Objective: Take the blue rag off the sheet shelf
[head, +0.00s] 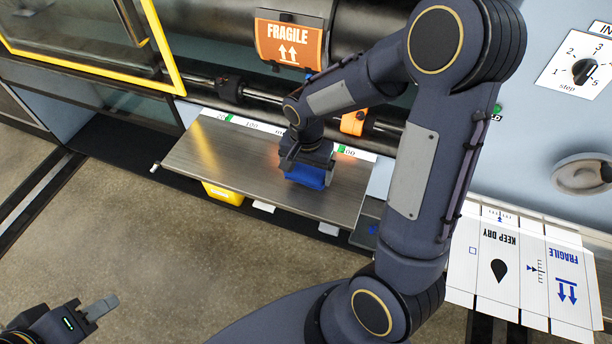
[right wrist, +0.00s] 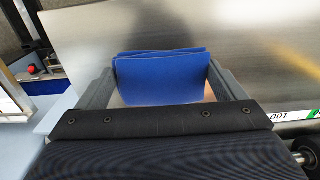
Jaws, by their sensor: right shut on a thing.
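The blue rag (head: 306,176) is at the right part of the metal sheet shelf (head: 225,165) in the head view. My right gripper (head: 305,160) points down over the shelf and is shut on the rag. In the right wrist view the folded blue rag (right wrist: 162,75) sits between the two fingers of my right gripper (right wrist: 162,88). I cannot tell whether the rag still touches the shelf. My left gripper (head: 98,308) is at the bottom left of the head view, over the floor and away from the shelf. Its jaw opening is not clear.
A yellow object (head: 222,194) sits under the shelf's front edge. A printed cardboard sheet (head: 520,265) lies at the right. An orange FRAGILE sign (head: 290,40) hangs on the machine behind the shelf. A dial (head: 584,71) is at the upper right. The floor in front is clear.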

